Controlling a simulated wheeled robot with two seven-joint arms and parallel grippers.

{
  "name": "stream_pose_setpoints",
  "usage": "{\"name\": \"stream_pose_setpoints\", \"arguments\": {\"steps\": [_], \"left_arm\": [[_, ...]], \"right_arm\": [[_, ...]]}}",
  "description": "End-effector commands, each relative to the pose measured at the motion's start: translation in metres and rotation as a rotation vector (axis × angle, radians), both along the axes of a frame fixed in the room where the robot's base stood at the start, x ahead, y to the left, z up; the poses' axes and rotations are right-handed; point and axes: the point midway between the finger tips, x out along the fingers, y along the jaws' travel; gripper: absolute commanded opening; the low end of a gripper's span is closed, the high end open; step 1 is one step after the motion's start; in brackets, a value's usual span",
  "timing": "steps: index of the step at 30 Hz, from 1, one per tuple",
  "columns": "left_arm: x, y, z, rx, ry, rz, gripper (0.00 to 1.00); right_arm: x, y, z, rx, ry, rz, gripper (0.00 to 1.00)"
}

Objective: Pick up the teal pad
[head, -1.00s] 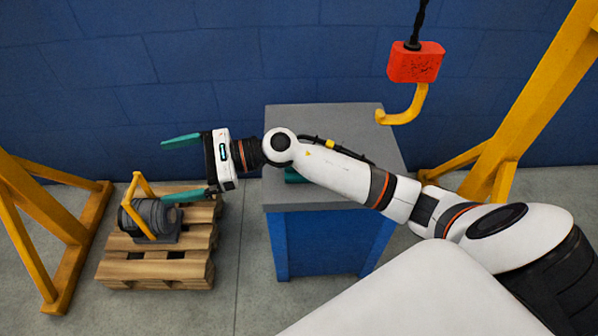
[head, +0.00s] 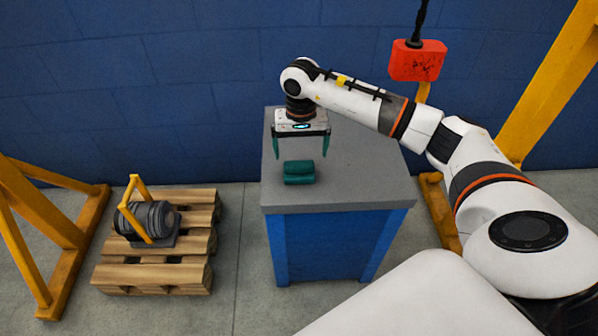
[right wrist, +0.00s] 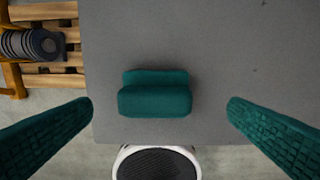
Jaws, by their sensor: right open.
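The teal pad (head: 299,172) lies on the grey top of the blue bench (head: 352,182), near its front left part. In the right wrist view the teal pad (right wrist: 155,93) shows as a rounded block with a raised ridge, centred between the fingers. My right gripper (head: 300,156) is open and points down over the bench, above the pad and apart from it. Its two teal fingers (right wrist: 160,110) stand wide to either side of the pad in the wrist view. My left gripper is not in view.
A wooden pallet (head: 150,277) with a dark motor (head: 150,219) under a yellow handle stands on the floor at left. A red hoist block (head: 417,61) hangs at upper right. Yellow frames (head: 84,243) stand on both sides. The bench top around the pad is clear.

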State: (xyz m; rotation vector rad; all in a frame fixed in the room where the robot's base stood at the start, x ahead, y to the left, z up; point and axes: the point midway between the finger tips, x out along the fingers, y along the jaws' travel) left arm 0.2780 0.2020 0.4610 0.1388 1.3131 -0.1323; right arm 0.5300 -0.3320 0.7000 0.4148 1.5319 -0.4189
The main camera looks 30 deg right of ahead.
Motion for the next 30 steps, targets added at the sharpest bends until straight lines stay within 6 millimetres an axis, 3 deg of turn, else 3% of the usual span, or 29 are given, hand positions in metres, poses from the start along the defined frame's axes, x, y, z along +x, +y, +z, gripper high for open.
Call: {"name": "stream_pose_setpoints", "arguments": {"steps": [7, 15, 24, 30], "left_arm": [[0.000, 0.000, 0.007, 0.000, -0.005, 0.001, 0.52], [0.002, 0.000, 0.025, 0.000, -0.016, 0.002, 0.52], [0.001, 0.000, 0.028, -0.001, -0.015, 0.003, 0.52], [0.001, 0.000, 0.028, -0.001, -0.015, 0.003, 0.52]], "right_arm": [[-0.001, 0.002, -0.021, 0.003, 0.001, 0.000, 0.98], [-0.003, 0.007, -0.059, 0.003, 0.001, -0.001, 0.98], [-0.002, 0.007, -0.063, 0.002, -0.002, -0.001, 0.98], [-0.002, 0.007, -0.063, 0.002, -0.002, -0.001, 0.67]]}}
